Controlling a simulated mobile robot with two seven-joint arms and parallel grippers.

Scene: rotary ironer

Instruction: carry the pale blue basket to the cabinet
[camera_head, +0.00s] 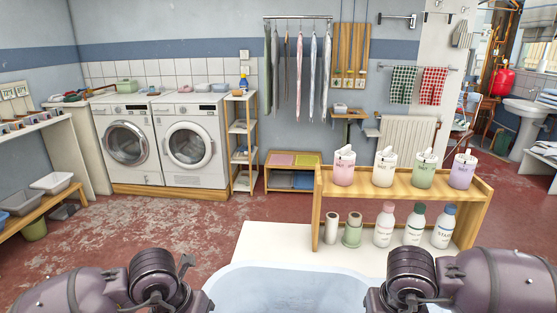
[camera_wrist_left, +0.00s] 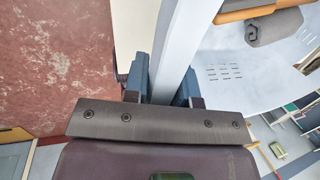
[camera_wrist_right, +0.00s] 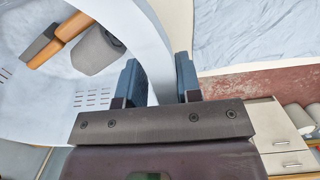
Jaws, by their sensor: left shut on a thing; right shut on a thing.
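The pale blue basket (camera_head: 285,292) is at the bottom middle of the head view, between my two arms, with its lower part cut off. My left gripper (camera_wrist_left: 165,88) is shut on the basket's rim (camera_wrist_left: 188,40) at one side. My right gripper (camera_wrist_right: 158,88) is shut on the rim (camera_wrist_right: 150,60) at the other side. A grey rolled item (camera_wrist_right: 95,52) and an orange-and-grey item (camera_wrist_right: 60,38) lie inside the basket. A pale cabinet with drawers (camera_wrist_right: 283,140) shows at the lower right of the right wrist view. Both gripper tips are hidden in the head view.
A low wooden shelf (camera_head: 400,182) with several bottles and tubs stands on a pale surface (camera_head: 270,241) just ahead. Two washing machines (camera_head: 190,140) stand at the back left. The red floor (camera_head: 170,225) ahead left is clear. A bench (camera_head: 35,213) with tubs is at far left.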

